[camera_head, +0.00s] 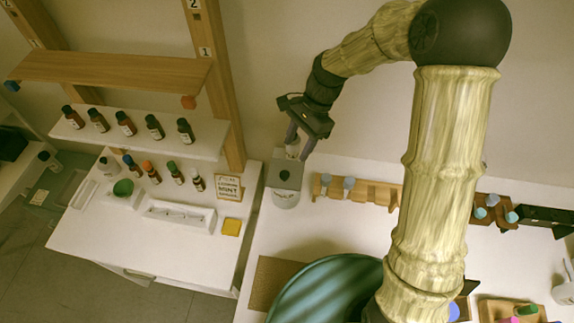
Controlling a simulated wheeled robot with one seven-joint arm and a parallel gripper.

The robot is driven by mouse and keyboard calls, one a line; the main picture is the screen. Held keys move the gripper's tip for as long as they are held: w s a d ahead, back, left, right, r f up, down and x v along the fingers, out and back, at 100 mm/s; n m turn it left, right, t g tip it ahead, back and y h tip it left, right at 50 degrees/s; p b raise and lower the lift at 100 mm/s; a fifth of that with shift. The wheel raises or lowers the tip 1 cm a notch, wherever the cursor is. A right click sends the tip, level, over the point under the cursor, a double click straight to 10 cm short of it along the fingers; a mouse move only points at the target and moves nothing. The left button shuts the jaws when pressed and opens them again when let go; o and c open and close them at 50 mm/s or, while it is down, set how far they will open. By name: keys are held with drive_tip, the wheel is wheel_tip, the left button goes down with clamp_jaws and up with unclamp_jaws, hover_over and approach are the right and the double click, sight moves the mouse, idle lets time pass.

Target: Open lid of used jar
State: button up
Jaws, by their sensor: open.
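A pale grey container (285,198) stands at the left end of the right-hand counter, against the wall, and looks like the used jar. A flat grey piece with a dark spot (285,175) covers its top or stands just behind it; I cannot tell which. A small whitish part (292,151) shows at its back, between or behind my fingers. My gripper (297,151) is open and points down just above the back of the container. Whether the fingers touch it cannot be told. The lid's hinge or edge is not clear.
A wooden rack (358,190) stands right of the container. A green-striped round thing (330,290) fills the front. A white shelf (140,133) with several brown bottles is at the left, above a white table (150,245) holding more bottles and a sign (229,187).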

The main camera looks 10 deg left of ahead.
sight(285, 174)
drive_tip(key=p+x, duration=0.2)
drive_tip(key=x, duration=0.7)
drive_tip(key=shift+c, duration=0.5)
clamp_jaws()
